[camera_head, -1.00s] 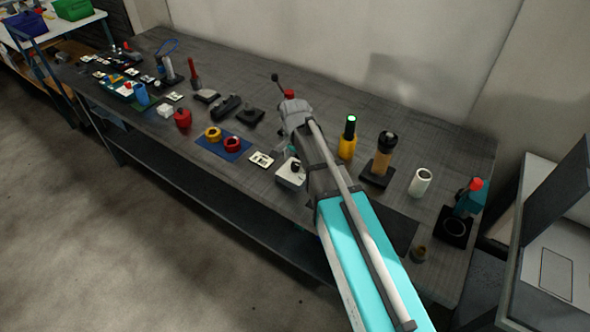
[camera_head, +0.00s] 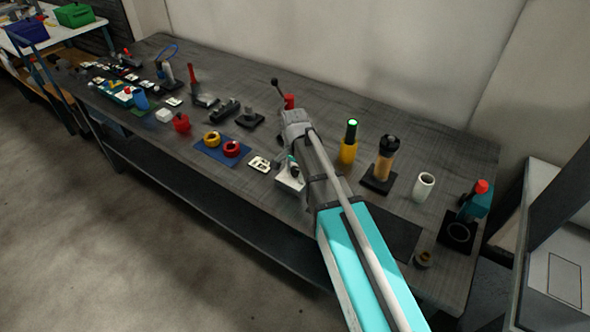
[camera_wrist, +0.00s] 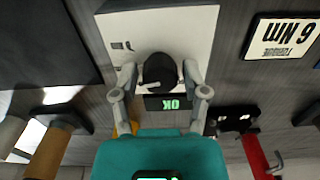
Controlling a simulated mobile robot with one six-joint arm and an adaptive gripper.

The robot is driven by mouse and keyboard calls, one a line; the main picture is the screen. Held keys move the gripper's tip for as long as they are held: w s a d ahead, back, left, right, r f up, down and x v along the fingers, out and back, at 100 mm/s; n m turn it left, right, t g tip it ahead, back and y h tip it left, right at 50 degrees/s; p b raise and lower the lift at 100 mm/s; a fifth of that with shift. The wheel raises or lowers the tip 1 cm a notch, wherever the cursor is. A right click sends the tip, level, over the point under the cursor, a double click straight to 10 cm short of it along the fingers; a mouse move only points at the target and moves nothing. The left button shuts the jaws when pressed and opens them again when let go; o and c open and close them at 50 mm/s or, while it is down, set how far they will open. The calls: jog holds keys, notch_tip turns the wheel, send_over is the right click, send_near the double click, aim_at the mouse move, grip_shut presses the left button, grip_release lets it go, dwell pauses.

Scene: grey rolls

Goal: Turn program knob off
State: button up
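The program knob (camera_wrist: 160,73) is black and round with a grey pointer bar across its top. It sits on a white box (camera_wrist: 198,32), which also stands near the bench's front edge in the head view (camera_head: 290,182). My gripper (camera_wrist: 160,76) is over the box with one finger on each side of the knob. Narrow gaps seem to show between fingers and knob, so it looks open around it. In the head view my arm and gripper cover most of the knob.
A yellow tool with a green light (camera_head: 349,142) and a tan-and-black tool on a stand (camera_head: 384,158) are right of my arm. A white label card (camera_head: 259,164) and a blue mat (camera_head: 221,150) with red and yellow rings are left. A white cup (camera_head: 423,187) stands farther right.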

grip_shut()
jog(key=shift+n, duration=0.3)
jog(key=n, duration=0.7)
jog(key=shift+n, duration=0.3)
jog(key=n, duration=0.3)
jog(key=shift+n, duration=0.3)
jog(key=shift+d+n, duration=0.1)
jog(key=shift+n, duration=1.9)
